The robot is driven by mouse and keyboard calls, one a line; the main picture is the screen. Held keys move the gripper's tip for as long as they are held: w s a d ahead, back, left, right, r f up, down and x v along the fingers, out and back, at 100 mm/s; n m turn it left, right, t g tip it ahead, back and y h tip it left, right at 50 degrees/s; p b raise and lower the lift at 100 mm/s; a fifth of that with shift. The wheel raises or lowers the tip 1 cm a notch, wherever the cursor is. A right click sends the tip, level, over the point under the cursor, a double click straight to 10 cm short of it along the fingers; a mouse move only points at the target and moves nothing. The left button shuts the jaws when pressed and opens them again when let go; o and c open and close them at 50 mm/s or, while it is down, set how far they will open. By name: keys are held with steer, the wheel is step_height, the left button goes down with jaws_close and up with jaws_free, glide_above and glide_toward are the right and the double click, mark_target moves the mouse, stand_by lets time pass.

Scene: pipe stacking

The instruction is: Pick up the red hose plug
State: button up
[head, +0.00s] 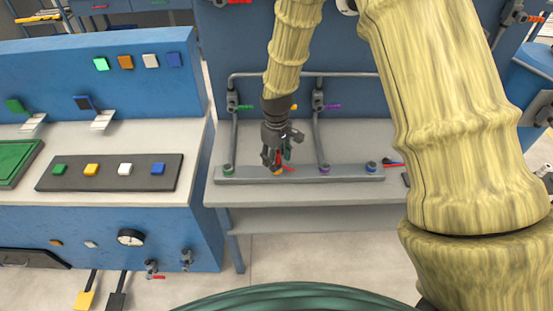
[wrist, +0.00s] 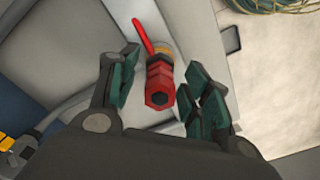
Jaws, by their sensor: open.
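The red hose plug (wrist: 160,84) shows in the wrist view with its hexagonal end facing the camera and a thin red strip running up from it. It sits at a yellow-orange ring (wrist: 161,48), partly hidden behind it. My gripper (wrist: 166,90) is open, with one dark green finger pad on each side of the plug and visible gaps between. In the head view, my gripper (head: 272,160) points down over the grey bar on the bench. Only a bit of red (head: 290,168) shows beside its fingers there.
The grey bar (head: 250,174) also carries a green fitting (head: 228,169), a purple one (head: 324,169) and a blue one (head: 371,166). Grey upright pipes with valves (head: 319,100) stand behind. A blue console (head: 120,215) with coloured buttons is left.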

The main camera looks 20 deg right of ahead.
steer(key=shift+c, duration=0.2)
jaws_close()
stand_by(0.3)
steer(key=shift+r+b, duration=0.5)
steer(key=shift+r, duration=0.25)
steer(key=shift+r+b, duration=0.35)
steer(key=shift+r, duration=0.55)
steer(key=s+r+b, duration=0.1)
steer(key=s+b, duration=0.3)
steer(key=s, duration=1.2)
steer(key=shift+a+r, duration=0.15)
steer(key=shift+r, duration=0.2)
